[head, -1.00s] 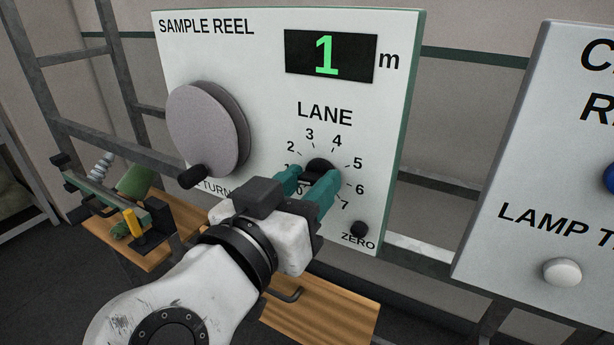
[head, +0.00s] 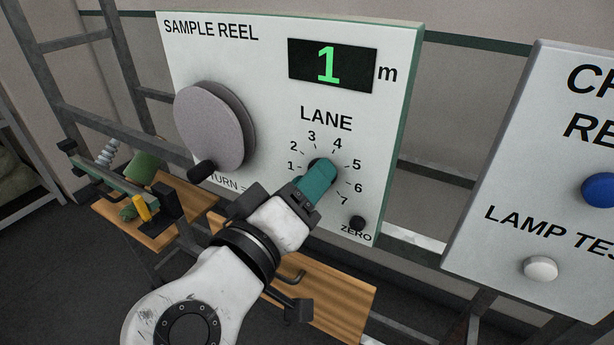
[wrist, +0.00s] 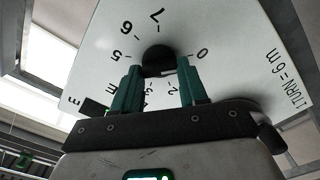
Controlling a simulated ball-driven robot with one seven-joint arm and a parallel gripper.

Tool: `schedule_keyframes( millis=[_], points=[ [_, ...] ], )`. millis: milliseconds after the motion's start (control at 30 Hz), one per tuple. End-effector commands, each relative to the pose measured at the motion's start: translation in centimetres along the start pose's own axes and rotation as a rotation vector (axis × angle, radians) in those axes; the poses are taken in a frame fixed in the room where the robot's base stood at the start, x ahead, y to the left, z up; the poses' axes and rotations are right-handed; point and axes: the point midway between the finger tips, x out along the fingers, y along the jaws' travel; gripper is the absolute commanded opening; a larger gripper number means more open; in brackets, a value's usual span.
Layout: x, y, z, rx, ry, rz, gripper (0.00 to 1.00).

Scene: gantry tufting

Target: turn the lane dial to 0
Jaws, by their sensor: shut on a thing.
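The lane dial is a round black knob (head: 317,162) on the white sample reel panel, largely covered by my gripper in the head view. In the wrist view the knob (wrist: 157,57) sits between the teal fingertips. My gripper (head: 318,180) is shut on it, with one finger on either side (wrist: 159,70). I cannot clearly read where the dial points.
A large grey reel knob (head: 214,127) with a black handle is left of the dial. A small black zero knob (head: 357,223) is close at lower right. The display (head: 332,65) reads 1 m. Another panel (head: 545,150) stands to the right, with a wooden bench (head: 340,295) below.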

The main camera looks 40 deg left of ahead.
Motion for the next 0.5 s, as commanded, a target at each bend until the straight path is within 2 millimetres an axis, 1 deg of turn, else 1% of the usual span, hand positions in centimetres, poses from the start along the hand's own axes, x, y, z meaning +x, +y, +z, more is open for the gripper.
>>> schedule_keyframes(
  millis=[500],
  points=[
    [-0.02, -0.05, -0.1, -0.031, 0.004, 0.0, 0.12]
  ],
)
